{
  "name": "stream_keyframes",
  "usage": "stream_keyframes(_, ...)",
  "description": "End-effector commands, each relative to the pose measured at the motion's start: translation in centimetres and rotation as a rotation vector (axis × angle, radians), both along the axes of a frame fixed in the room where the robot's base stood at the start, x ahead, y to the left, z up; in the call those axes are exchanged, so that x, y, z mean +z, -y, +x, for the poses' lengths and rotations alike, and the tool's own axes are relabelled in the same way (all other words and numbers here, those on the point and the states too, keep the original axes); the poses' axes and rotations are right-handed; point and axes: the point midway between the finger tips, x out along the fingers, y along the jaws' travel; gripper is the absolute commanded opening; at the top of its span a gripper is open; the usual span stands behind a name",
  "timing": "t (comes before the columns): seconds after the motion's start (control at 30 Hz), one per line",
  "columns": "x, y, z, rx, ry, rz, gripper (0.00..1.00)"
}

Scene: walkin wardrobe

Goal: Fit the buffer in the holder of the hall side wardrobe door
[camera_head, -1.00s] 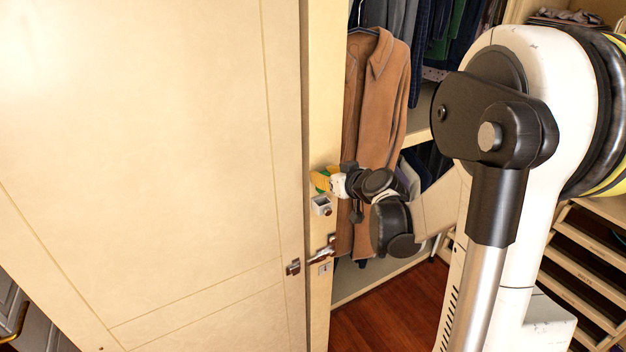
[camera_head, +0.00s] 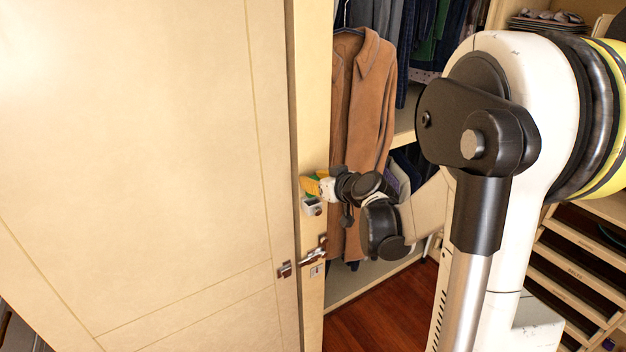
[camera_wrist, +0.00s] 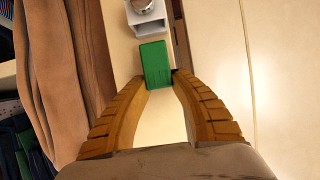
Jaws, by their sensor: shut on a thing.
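A green block, the buffer (camera_wrist: 157,65), is between the fingertips of my gripper (camera_wrist: 160,82) in the wrist view. My gripper is shut on it. The holder (camera_wrist: 148,27) is a pale box on the door's narrow edge, with a round metal piece in it. Its near end looks hollow and lies just beyond the buffer, with a very small gap in that picture. In the head view my yellow-orange gripper (camera_head: 313,187) is just above the holder (camera_head: 309,207), and only a little green shows. The buffer is not inside the holder.
The large cream wardrobe door (camera_head: 130,170) fills the left. A lever handle (camera_head: 314,252) sticks out below the holder. A brown jacket (camera_head: 364,110) hangs close behind my gripper. Slatted shelves (camera_head: 570,270) stand at the lower right.

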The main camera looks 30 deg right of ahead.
Motion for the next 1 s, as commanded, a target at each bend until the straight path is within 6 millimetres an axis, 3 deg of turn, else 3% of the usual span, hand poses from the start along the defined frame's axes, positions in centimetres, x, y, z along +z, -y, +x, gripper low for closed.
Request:
stream_keyframes(0.7, -4.2, 0.0, 0.0, 0.000, 0.000, 0.000, 0.05)
stream_keyframes(1.0, -4.8, 0.0, 0.0, 0.000, 0.000, 0.000, 0.05)
